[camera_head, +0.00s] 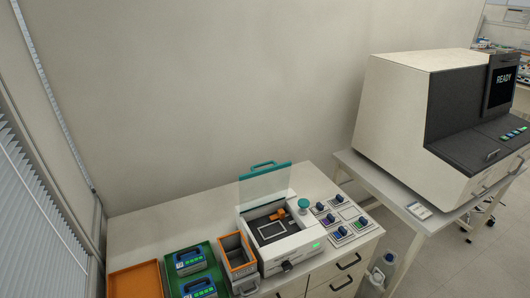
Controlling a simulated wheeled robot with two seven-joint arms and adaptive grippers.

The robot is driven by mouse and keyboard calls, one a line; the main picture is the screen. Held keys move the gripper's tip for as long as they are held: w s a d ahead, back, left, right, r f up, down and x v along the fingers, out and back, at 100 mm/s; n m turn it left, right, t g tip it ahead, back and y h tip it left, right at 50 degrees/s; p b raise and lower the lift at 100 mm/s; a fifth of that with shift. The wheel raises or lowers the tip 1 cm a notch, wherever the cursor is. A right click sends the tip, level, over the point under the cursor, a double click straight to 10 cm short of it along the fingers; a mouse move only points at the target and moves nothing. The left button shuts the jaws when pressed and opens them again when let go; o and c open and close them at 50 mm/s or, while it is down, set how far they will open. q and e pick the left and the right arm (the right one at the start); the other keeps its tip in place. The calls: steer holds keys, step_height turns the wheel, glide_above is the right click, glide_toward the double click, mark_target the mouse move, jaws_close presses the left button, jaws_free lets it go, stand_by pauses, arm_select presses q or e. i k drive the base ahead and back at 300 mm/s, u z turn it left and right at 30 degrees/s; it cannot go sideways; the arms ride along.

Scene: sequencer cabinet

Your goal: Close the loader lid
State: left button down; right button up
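The loader is a white box (295,250) on the cabinet top, with an open well holding a dark deck with a pale rectangular frame and an orange part. Its lid (265,185) stands raised at the back of the loader. The lid is a clear greenish panel with a teal top edge and a teal handle (263,164). A round teal-topped knob (303,203) is at the loader's right, and a small green light shows on its front. Neither of my grippers is in view.
Left of the loader are an orange-rimmed bin (252,265), a green tray (213,266) with blue-grey cartridges and an orange tray (137,281). Right are several small dark-topped items (338,232). A large sequencer (395,110) showing READY stands on a separate table. A wall is behind.

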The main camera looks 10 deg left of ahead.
mark_target(254, 173)
steer(key=z, duration=0.7)
steer(key=i, duration=0.45)
